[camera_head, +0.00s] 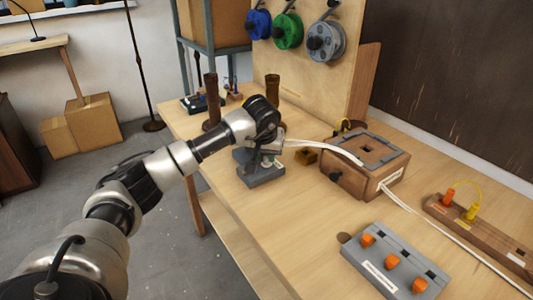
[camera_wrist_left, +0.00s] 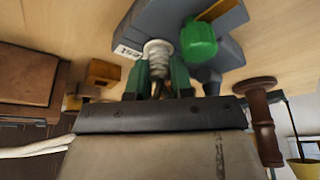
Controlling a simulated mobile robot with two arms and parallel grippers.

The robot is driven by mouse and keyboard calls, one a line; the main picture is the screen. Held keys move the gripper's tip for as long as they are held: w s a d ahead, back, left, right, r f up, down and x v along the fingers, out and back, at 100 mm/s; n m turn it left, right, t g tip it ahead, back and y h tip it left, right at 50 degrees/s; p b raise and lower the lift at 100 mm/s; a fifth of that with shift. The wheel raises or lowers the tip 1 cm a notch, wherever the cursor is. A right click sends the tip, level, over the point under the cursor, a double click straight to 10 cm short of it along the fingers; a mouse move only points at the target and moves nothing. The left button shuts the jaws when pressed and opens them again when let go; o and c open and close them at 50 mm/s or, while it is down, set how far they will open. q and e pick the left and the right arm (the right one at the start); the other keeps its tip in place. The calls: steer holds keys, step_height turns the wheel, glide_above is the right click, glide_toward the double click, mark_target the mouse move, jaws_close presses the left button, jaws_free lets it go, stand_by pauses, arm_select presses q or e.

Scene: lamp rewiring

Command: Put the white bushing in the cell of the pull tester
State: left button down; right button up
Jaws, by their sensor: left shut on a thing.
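My left gripper (camera_wrist_left: 158,78) has green fingers closed on the sides of a white, ribbed bushing (camera_wrist_left: 157,53). The bushing is at or just over a grey device (camera_wrist_left: 155,18) that looks like the pull tester, with a small white label and a green knob (camera_wrist_left: 198,40). I cannot tell whether the bushing touches it or is inside its cell. In the head view the grey device (camera_head: 262,177) stands on the bench under my left wrist. There my left gripper is mostly hidden behind the wrist, and the bushing is not clear.
A wooden box (camera_head: 348,183) with a grey-edged top stands to the right, with a white cable by it. A grey board (camera_head: 392,260) with orange knobs lies nearer. A small brass-coloured block (camera_head: 306,156) sits beside the device. A brown spindle (camera_head: 212,100) stands behind.

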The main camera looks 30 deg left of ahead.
arm_select(q)
steer(key=c, duration=0.9)
jaws_free()
steer(key=shift+f, duration=0.1)
